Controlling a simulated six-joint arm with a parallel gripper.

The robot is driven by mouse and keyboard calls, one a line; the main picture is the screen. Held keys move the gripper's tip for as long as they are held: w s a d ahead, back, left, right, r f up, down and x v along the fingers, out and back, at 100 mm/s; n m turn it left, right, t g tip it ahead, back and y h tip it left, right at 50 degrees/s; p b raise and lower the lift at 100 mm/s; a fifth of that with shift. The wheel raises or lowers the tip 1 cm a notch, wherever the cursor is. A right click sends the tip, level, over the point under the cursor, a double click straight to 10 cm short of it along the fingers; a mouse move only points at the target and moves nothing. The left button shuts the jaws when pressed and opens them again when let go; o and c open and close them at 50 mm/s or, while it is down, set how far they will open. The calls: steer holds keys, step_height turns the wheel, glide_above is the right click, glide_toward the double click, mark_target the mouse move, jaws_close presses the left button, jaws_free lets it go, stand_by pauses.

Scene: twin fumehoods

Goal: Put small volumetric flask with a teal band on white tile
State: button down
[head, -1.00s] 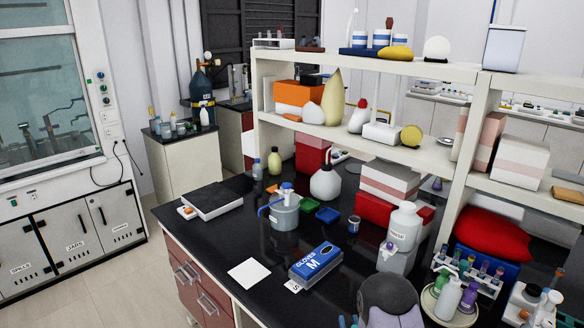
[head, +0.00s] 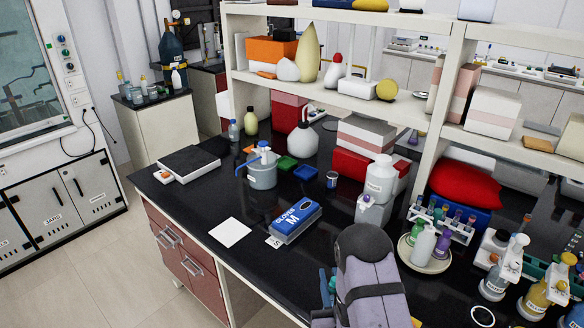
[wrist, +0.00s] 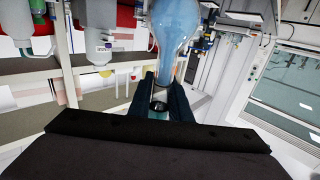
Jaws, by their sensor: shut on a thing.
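The small volumetric flask (wrist: 176,28) shows in the wrist view with its clear bluish bulb at the top of the picture. Its neck runs down between the dark fingers of my gripper (wrist: 162,88), which are shut on it. A teal patch (wrist: 155,115) shows low on the neck. In the head view my arm stands at the bottom centre and hides most of the gripper and flask. The white tile (head: 229,232) lies bare and flat on the black bench near its front edge, left of my arm and apart from it.
A blue-handled grey container (head: 262,172) stands behind. White bottles (head: 380,180) stand behind my arm. A round tray of bottles (head: 405,252) is to its right.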

step_height(320, 180, down, 4)
steer(key=b, duration=0.3)
steer(key=shift+r, duration=0.2)
steer(key=shift+d, duration=0.1)
